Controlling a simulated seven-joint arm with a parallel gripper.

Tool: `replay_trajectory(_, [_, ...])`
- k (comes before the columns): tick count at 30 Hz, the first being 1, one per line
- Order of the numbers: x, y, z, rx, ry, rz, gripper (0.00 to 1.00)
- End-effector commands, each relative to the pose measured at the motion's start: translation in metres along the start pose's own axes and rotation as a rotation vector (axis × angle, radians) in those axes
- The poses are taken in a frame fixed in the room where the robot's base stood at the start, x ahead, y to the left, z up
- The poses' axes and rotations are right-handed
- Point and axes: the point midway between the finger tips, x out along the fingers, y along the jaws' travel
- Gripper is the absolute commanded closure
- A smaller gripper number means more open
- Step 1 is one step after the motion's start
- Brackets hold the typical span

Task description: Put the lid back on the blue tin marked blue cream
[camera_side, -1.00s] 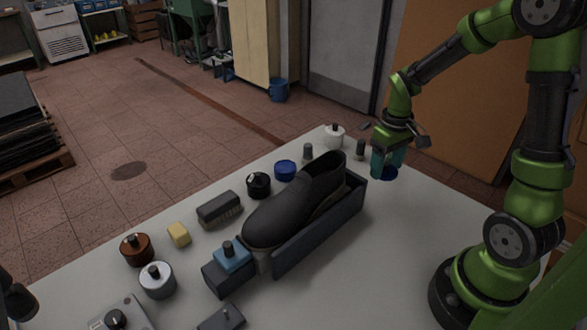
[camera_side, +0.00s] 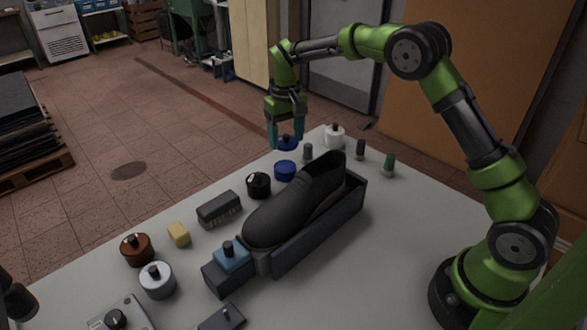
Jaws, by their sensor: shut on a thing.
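My gripper (camera_side: 286,138) is shut on a dark blue lid (camera_side: 288,143), its teal fingers on either side of it. It holds the lid in the air near the table's far edge. The blue tin (camera_side: 285,170) stands on the table just below the lid in the picture, and a gap shows between them. The tin's marking is too small to read.
A black shoe (camera_side: 295,200) lies in a dark cradle (camera_side: 320,232) right of the tin. A black tin (camera_side: 258,185), a grey cylinder (camera_side: 308,152) and a white tin (camera_side: 335,136) stand nearby. A green-topped cylinder (camera_side: 388,165) stands further right.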

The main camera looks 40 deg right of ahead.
Motion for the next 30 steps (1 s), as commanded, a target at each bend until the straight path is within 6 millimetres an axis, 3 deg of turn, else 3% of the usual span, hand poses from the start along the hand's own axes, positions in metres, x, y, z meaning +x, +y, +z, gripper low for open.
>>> replay_trajectory(5, [0.006,-0.004,-0.002,0.002,0.000,0.000,0.62])
replay_trajectory(21, [0.054,-0.003,-0.002,0.000,0.000,0.001,0.62])
replay_trajectory(30, [0.064,-0.003,-0.002,0.002,0.000,0.000,0.62])
